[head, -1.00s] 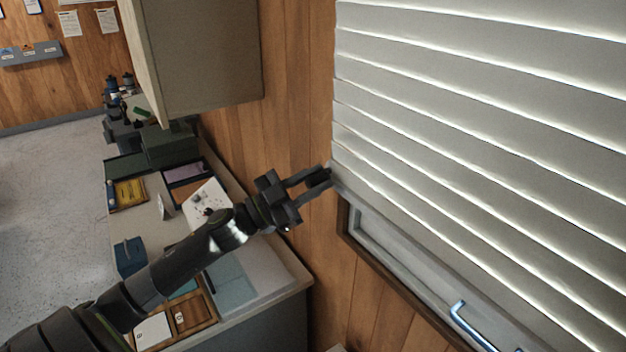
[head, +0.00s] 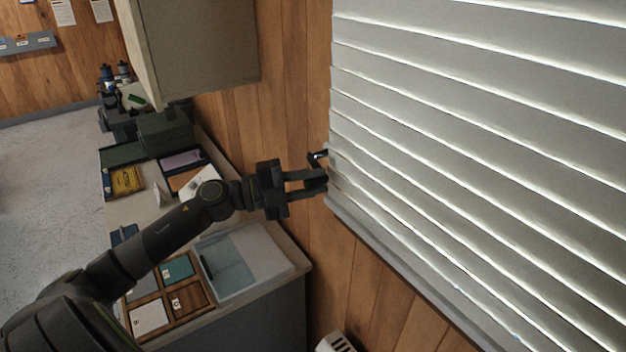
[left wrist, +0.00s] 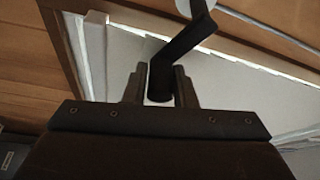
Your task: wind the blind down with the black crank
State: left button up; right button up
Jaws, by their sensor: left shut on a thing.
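The white slatted blind (head: 450,150) fills the right of the head view. Its bottom edge runs from the wood wall down to the lower right, and the window frame and blue handle below it are now hidden. The black crank (head: 318,156) sticks out at the blind's left edge; in the left wrist view the crank (left wrist: 185,45) runs from a pale round mount at the top down to its grip. My left gripper (head: 322,185) is at the blind's left edge; in the left wrist view the gripper (left wrist: 160,88) is shut on the crank's grip. My right gripper is not in view.
A desk (head: 290,265) with trays, boxes and papers stands left of the window, under my left arm. A beige wall cabinet (head: 195,60) hangs above it. A white slotted object (head: 336,342) is at the bottom. Open floor (head: 45,180) lies at left.

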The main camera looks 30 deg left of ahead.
pick_arm(q)
jog(key=shift+a+f+m+g+y, duration=0.25)
jog(key=shift+f+m, duration=0.25)
jog(key=shift+m, duration=0.4)
jog(key=o, duration=0.9)
jog(key=shift+w, duration=0.1)
jog(key=p+v, duration=0.3)
jog(key=v, duration=1.4)
jog(key=shift+a+p, duration=0.2)
jog(key=shift+p, duration=0.15)
